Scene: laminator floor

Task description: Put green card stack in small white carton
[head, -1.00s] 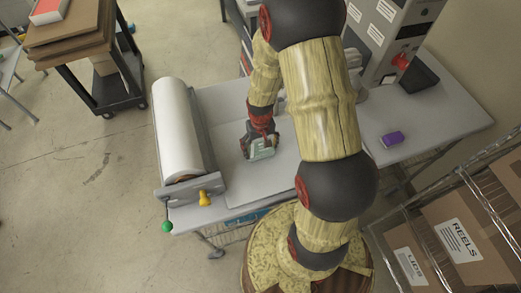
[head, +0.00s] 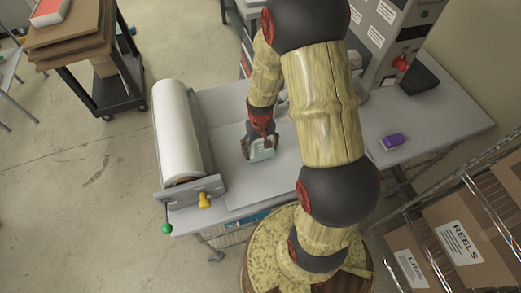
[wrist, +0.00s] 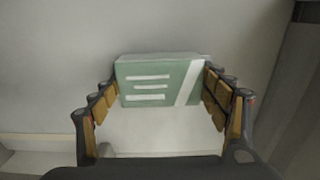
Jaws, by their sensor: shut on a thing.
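The green card stack (wrist: 160,82) is a small block with white stripes on its green face. In the wrist view it sits between the two fingers of my gripper (wrist: 162,88), which is shut on its sides. In the head view the stack (head: 262,153) shows at the end of my gripper (head: 261,149), over the grey table beside the white roll. I cannot tell whether the stack touches the tabletop. I cannot make out a small white carton for certain in either view.
The white roll (head: 178,130) on its stand lies left of my gripper. A purple block (head: 393,141) lies on the table (head: 440,125) at right, near a grey machine (head: 385,45). Shelves with brown cartons (head: 455,235) stand at lower right. A black cart (head: 105,85) stands at upper left.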

